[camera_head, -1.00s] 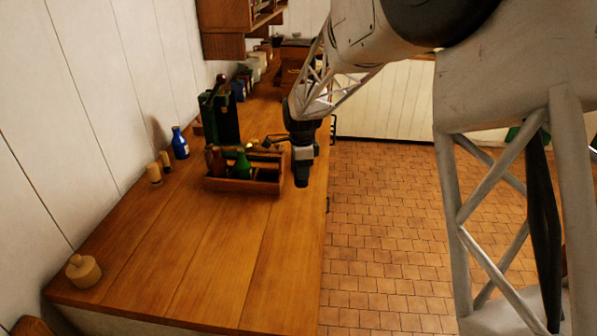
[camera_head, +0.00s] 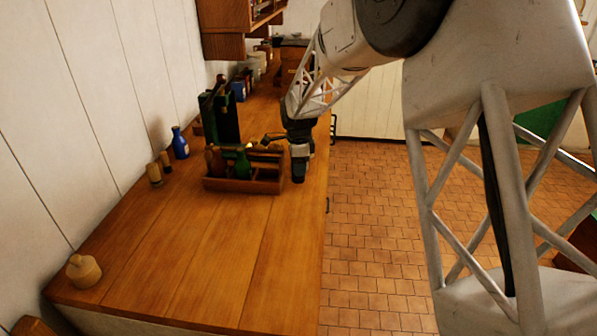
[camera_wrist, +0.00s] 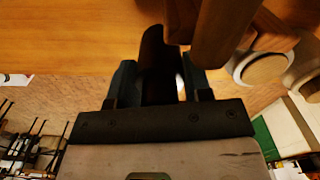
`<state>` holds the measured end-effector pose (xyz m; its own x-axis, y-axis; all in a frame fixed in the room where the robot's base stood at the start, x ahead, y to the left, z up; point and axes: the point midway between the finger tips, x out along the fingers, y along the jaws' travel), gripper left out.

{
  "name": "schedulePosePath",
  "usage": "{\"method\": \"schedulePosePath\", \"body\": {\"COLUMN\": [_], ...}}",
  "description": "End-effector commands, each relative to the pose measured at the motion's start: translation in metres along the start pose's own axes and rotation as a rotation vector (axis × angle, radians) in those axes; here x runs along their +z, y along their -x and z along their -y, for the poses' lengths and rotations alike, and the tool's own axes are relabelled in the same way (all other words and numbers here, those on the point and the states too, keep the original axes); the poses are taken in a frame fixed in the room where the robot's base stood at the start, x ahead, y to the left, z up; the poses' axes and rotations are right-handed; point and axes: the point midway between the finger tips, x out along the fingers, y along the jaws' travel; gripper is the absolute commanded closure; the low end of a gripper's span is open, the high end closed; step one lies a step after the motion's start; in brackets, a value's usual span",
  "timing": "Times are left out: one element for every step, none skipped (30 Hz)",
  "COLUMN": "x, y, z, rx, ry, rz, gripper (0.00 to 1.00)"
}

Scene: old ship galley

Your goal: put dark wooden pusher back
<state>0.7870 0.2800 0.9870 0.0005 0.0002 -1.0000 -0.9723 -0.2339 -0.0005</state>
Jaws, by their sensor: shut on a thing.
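My gripper (camera_head: 299,172) is beside the right end of a wooden caddy (camera_head: 240,186) on the counter, in the head view. In the wrist view my gripper (camera_wrist: 160,78) is shut on a dark brown piece, which I take as the dark wooden pusher (camera_wrist: 152,55). The pusher extends up between the two fingers. In the head view the pusher cannot be told apart from the dark fingers. The caddy holds a green bottle (camera_head: 243,164) and a brown bottle (camera_head: 214,160).
A dark green box (camera_head: 222,120) and a blue bottle (camera_head: 180,143) stand behind the caddy near the wall. A wooden pot (camera_head: 83,271) is at the front left. The front counter (camera_head: 200,265) is clear. In the wrist view a brown wooden piece (camera_wrist: 222,30) is close to the right finger.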

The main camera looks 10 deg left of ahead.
Motion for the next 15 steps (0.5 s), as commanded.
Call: {"method": "schedulePosePath", "body": {"x": [0.0, 0.0, 0.0, 0.0, 0.0, 0.0, 0.0, 0.0, 0.0, 0.0, 0.0, 0.0, 0.0, 0.0, 0.0], "y": [-0.006, -0.009, -0.013, -0.016, -0.018, -0.021, -0.022, -0.022, -0.023, -0.023, -0.023, -0.023, -0.023, -0.023, -0.023], "z": [0.0, -0.001, -0.001, -0.001, 0.0, 0.0, 0.0, 0.0, 0.0, 0.0, 0.0, 0.0, 0.0, 0.0, 0.0], "rx": [0.002, 0.002, 0.002, 0.002, 0.001, 0.0, 0.0, 0.0, 0.0, 0.0, 0.0, 0.0, 0.0, 0.0, 0.0], "ry": [0.0, 0.0, 0.0, 0.0, 0.0, 0.0, 0.0, 0.0, 0.0, 0.0, 0.0, 0.0, 0.0, 0.0, 0.0], "rz": [0.0, 0.0, 0.0, 0.0, 0.0, 0.0, 0.0, 0.0, 0.0, 0.0, 0.0, 0.0, 0.0, 0.0, 0.0], "gripper": [0.83, 0.83, 0.83, 0.83, 0.83, 0.83, 0.83, 0.83, 0.83, 0.83, 0.83, 0.83, 0.83, 0.83, 0.83]}}
